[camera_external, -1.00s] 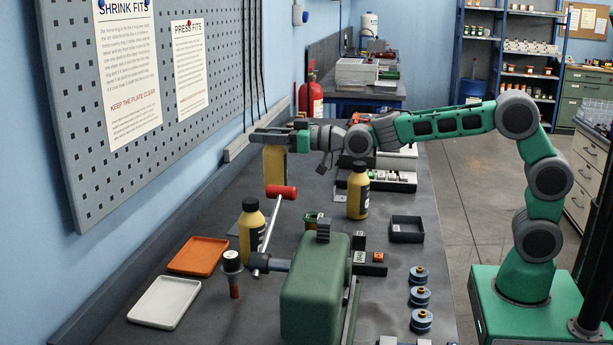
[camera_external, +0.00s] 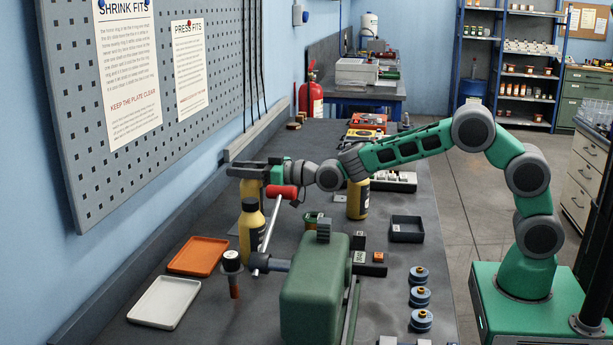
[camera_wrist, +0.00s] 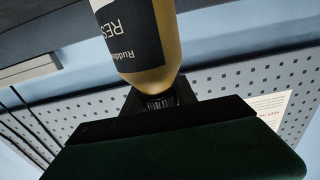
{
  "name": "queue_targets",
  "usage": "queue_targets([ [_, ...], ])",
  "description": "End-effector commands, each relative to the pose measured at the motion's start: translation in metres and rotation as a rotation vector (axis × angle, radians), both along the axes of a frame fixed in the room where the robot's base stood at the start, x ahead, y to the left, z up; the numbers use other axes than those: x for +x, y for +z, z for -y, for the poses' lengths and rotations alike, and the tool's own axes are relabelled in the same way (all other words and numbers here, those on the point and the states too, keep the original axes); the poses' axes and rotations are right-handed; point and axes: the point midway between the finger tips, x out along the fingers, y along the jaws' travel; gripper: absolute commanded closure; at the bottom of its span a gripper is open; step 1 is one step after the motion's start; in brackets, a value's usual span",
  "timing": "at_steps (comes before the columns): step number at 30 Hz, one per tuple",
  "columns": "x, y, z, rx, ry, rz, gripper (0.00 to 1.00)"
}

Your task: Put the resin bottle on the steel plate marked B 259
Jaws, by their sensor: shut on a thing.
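My gripper (camera_external: 252,170) is shut on the cap end of a yellow resin bottle (camera_external: 249,188), over the far left part of the bench near the wall. In the wrist view the bottle (camera_wrist: 153,62) shows a black label with "RES" on it, and its neck is between the jaws. Its base is hidden in the outside view behind another yellow bottle (camera_external: 251,228), so I cannot tell whether it touches anything. A third yellow bottle (camera_external: 357,203) stands right of my gripper. I cannot make out a steel plate marked B 259.
A red-ended bar (camera_external: 273,220) rises from the green machine (camera_external: 316,285) close in front of the held bottle. An orange tray (camera_external: 198,256) and a white tray (camera_external: 165,302) lie at left. A dark open box (camera_external: 406,229) and several blue spools (camera_external: 420,297) are at right.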

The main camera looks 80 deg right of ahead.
Motion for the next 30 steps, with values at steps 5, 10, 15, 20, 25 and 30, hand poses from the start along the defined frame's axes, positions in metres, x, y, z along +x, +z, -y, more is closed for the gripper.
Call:
queue_targets([
  [5, 0.000, -0.001, 0.000, 0.000, 0.000, 0.000, 0.58],
  [10, 0.000, -0.001, 0.000, 0.000, 0.000, 0.000, 0.45],
  [15, 0.000, -0.001, 0.000, 0.000, 0.000, 0.000, 0.45],
  [20, -0.003, 0.002, 0.000, 0.000, 0.000, 0.000, 0.45],
  [25, -0.036, 0.002, 0.000, -0.001, -0.001, 0.002, 0.45],
  [30, -0.080, 0.002, 0.001, -0.001, -0.002, 0.003, 0.45],
])
